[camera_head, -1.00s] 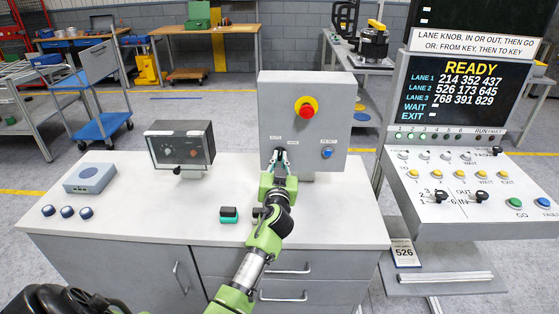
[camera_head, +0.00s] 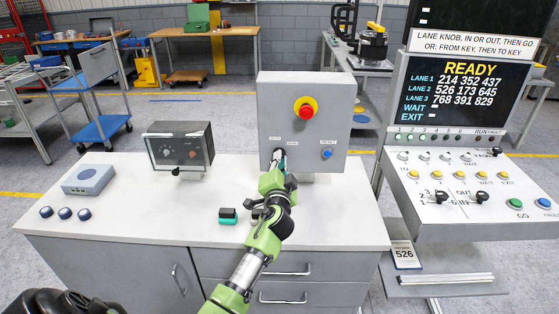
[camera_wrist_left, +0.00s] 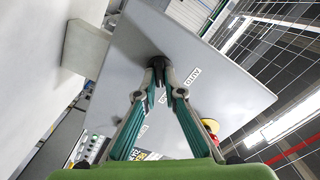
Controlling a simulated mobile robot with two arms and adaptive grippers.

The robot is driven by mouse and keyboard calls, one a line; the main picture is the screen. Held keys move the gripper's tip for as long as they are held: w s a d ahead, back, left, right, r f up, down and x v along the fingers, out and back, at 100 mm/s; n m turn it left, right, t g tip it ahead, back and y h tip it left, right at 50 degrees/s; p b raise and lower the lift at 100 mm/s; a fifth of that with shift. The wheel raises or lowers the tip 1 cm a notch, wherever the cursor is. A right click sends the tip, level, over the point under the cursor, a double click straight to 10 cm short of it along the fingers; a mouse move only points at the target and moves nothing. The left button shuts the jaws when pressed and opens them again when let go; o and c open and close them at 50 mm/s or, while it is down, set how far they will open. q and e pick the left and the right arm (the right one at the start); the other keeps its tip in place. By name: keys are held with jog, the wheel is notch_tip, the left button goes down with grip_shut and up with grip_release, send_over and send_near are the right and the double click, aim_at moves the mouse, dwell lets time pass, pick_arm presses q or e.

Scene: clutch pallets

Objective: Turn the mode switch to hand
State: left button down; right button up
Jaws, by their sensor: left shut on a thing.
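The mode switch is a small dark knob low on the left of the grey control box (camera_head: 304,95). In the left wrist view the knob (camera_wrist_left: 157,63) sits between my fingertips, largely hidden by them. My left gripper (camera_head: 279,156) is shut on it; its two fingers also show in the left wrist view (camera_wrist_left: 158,72), meeting at the knob. Small labels sit above the switch in the head view; the one at left appears to read AUTO (camera_head: 276,138). The knob's exact pointing direction is hidden. My right gripper is not in view.
The box also carries a red emergency button on yellow (camera_head: 306,108) and a blue button (camera_head: 327,154). A console (camera_head: 460,200) stands at right.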

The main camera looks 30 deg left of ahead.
pick_arm(q)
jog(key=shift+m, duration=0.6)
jog(key=c, duration=2.1)
grip_release()
jog(key=shift+c, duration=0.2)
jog(key=v, duration=1.2)
